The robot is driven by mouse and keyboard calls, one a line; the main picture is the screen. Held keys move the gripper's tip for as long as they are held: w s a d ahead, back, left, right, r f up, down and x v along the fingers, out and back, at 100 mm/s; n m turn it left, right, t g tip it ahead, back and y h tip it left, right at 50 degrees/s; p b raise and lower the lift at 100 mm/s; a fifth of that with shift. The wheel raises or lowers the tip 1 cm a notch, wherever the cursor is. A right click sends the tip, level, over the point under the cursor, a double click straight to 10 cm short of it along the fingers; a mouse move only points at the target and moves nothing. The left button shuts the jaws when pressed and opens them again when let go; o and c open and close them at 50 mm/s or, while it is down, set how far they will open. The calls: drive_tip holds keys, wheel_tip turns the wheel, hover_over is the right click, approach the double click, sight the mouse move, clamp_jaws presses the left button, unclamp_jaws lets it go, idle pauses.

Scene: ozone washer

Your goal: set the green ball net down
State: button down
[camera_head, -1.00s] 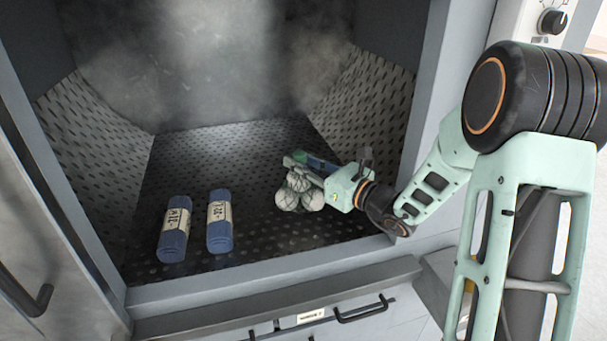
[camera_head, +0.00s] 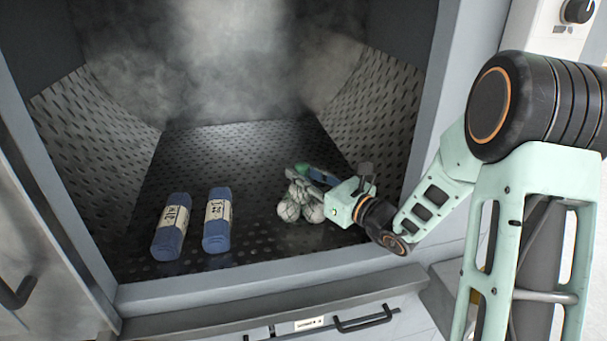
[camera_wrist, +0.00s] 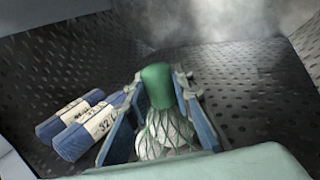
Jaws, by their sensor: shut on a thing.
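The green ball net is a net of pale balls (camera_head: 301,205) with a green top, inside the washer chamber at the right front. My gripper (camera_head: 312,174) reaches in from the right and is shut on the net's green top. In the wrist view the green top (camera_wrist: 157,86) sits between the two blue-padded fingers, and the netted balls (camera_wrist: 165,135) hang below it. The balls are at or very near the perforated floor; I cannot tell if they touch it. My gripper hides part of the net.
Two blue rolled bundles with white labels, the left one (camera_head: 171,227) and the right one (camera_head: 217,220), lie on the perforated floor (camera_head: 240,160) left of the net. Sloped perforated walls rise at both sides. A front sill (camera_head: 250,278) edges the opening. Mist hangs at the back.

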drive_tip(key=shift+f, duration=0.1)
drive_tip(key=c, duration=1.7)
unclamp_jaws()
drive_tip(key=b+v, duration=0.1)
drive_tip(key=v, duration=1.1)
